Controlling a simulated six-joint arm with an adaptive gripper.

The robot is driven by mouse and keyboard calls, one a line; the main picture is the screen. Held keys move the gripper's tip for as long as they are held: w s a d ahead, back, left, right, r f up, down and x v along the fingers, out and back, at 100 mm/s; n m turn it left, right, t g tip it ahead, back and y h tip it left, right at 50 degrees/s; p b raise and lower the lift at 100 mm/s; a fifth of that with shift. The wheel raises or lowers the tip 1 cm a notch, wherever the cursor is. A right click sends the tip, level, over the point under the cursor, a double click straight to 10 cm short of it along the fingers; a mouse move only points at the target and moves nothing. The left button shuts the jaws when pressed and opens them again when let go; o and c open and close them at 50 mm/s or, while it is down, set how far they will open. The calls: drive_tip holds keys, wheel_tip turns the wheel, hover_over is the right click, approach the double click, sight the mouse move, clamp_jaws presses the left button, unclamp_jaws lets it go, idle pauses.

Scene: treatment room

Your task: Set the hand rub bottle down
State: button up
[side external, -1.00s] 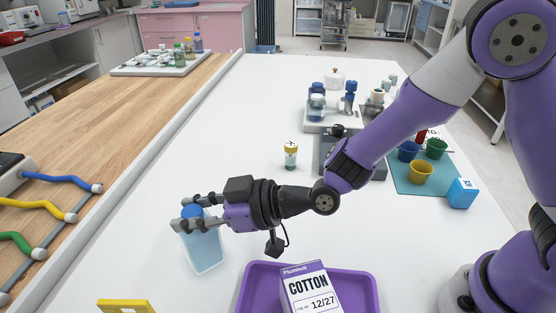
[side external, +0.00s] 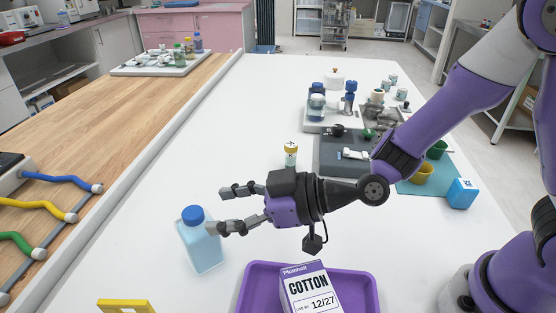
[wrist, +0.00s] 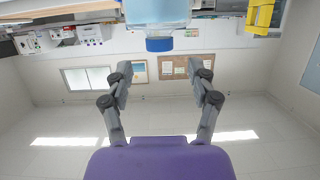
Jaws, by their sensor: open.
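The hand rub bottle (side external: 202,245) is light blue and clear with a blue cap. It stands upright on the white table at the lower left in the side view. In the wrist view the bottle (wrist: 157,12) shows upside down at the top edge, cap toward the gripper and partly cut off. My gripper (side external: 222,209) is open and empty. It is behind and to the right of the bottle, its fingers apart from it. In the wrist view both fingers (wrist: 158,73) are spread with nothing between them.
A purple tray (side external: 248,290) with a cotton box (side external: 308,290) lies at the front, right of the bottle. A yellow object (side external: 126,306) is at the front left. A small yellow-capped vial (side external: 291,156) stands behind my gripper. The table (side external: 235,110) is bare toward the back left.

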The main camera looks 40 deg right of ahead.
drive_tip(key=s+d+r+m+g+h, duration=0.2)
drive_tip(key=s+d+r+m+h, duration=0.1)
drive_tip(key=d, duration=0.9)
drive_tip(key=s+d+r+m+g+h, duration=0.2)
drive_tip(key=s+d+m+h, duration=0.4)
drive_tip(key=s+d, duration=0.3)
drive_tip(key=d+r+h, duration=0.1)
drive_tip(key=d, duration=0.2)
drive_tip(key=shift+r+g+h, duration=0.2)
drive_tip(key=shift+g+h, duration=0.1)
